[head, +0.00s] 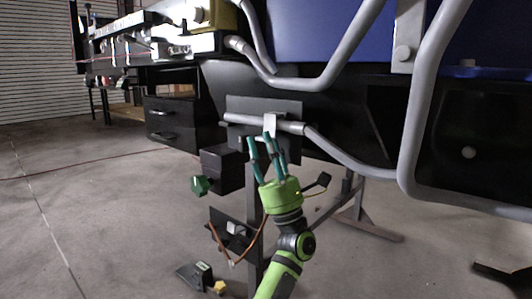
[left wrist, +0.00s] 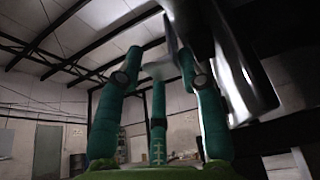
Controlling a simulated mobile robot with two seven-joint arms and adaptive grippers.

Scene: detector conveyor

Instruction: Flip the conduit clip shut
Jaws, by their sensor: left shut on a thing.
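The conduit clip (head: 270,123) is a small white piece at the grey conduit (head: 244,119), in front of a dark plate (head: 291,106) in the head view. My left gripper (head: 269,142) reaches up from below, its teal fingers closed at the clip's lower end. In the left wrist view, the fingers (left wrist: 160,75) converge on a pale, blurred piece (left wrist: 158,69), which looks like the clip. The conduit (left wrist: 240,70) passes close to the right finger there. The fingers hide part of the clip, and I cannot tell how far it is folded. My right gripper is not in view.
Thick grey tubes (head: 417,100) bend down at the right, before a blue panel (head: 310,30). A black box (head: 221,168) with a green knob (head: 200,185) is left of my gripper. A post with an orange cable (head: 212,232) stands below. Open floor (head: 100,220) lies left.

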